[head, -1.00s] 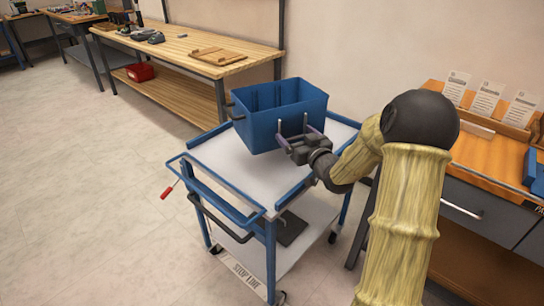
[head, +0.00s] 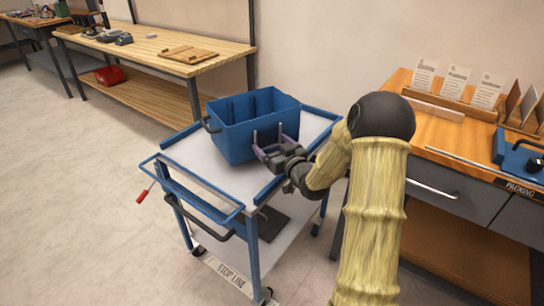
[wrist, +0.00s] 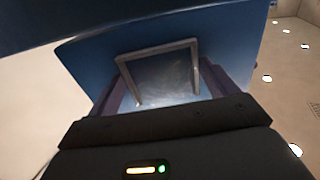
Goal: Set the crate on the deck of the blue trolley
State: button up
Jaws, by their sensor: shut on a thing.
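The blue crate (head: 238,142) is upright over the deck (head: 190,155) of the blue trolley (head: 206,196). Its base is at or very close to the deck; I cannot tell whether it touches. My gripper (head: 268,142) is shut on the crate's near-side handle. In the wrist view the grey handle (wrist: 158,54) sits between my fingers (wrist: 162,92), against the crate's blue wall (wrist: 85,55). The crate's underside is hidden.
The trolley has raised blue rims (head: 204,188) and a lower shelf (head: 222,250). A packing bench (head: 440,140) stands close on the right. A long wooden workbench (head: 160,50) runs behind on the left. The floor at left (head: 60,210) is clear.

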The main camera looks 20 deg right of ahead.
jog(key=shift+r, duration=0.1)
jog(key=shift+w+a+f+b, duration=0.1)
jog(key=shift+f+b, duration=0.4)
jog(key=shift+f, duration=1.45)
jog(key=o, duration=1.1)
jog(key=shift+o, duration=0.2)
jog(key=p+v, duration=0.1)
jog(key=v, duration=1.1)
